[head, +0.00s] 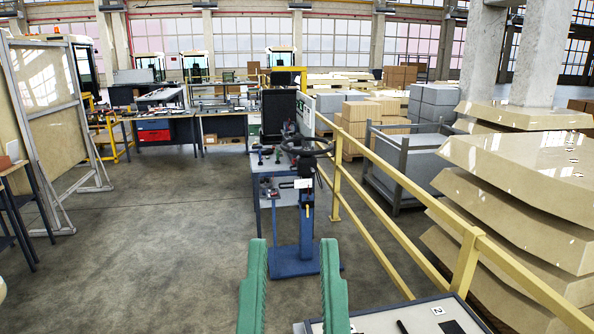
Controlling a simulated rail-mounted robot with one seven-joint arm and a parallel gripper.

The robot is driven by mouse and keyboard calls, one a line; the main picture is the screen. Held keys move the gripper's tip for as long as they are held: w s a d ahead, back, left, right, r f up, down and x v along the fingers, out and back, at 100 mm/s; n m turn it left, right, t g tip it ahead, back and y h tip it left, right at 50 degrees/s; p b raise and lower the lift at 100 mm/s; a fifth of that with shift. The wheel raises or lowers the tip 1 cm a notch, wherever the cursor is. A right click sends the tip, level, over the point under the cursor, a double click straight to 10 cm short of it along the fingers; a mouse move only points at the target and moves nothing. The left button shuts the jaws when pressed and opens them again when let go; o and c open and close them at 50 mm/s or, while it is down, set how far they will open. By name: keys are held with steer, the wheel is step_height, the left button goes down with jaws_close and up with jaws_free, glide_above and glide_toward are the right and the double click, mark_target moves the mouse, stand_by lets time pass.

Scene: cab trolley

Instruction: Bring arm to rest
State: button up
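My gripper (293,246) shows at the bottom centre of the head view as two green fingers pointing away from me. The fingers stand well apart, and nothing is held between them. The rest of my arm is out of view below. Beyond the fingertips stands a blue trolley column (306,225) with a dark steering wheel (306,147) on top. The column's blue base (292,268) shows in the gap between the fingers, farther away on the floor.
A yellow railing (388,188) runs along the right. Behind it are stacked beige slabs (520,165) and a grey metal crate (408,160). A white-topped table (400,318) with number tags is at bottom right. A framed panel (45,110) stands left. The floor (150,235) at centre left is clear.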

step_height(320, 180, up, 17)
steer(key=p, duration=1.1)
steer(key=shift+w+f+p, duration=0.15)
steer(key=shift+f+p, duration=0.05)
steer(key=shift+p, duration=0.2)
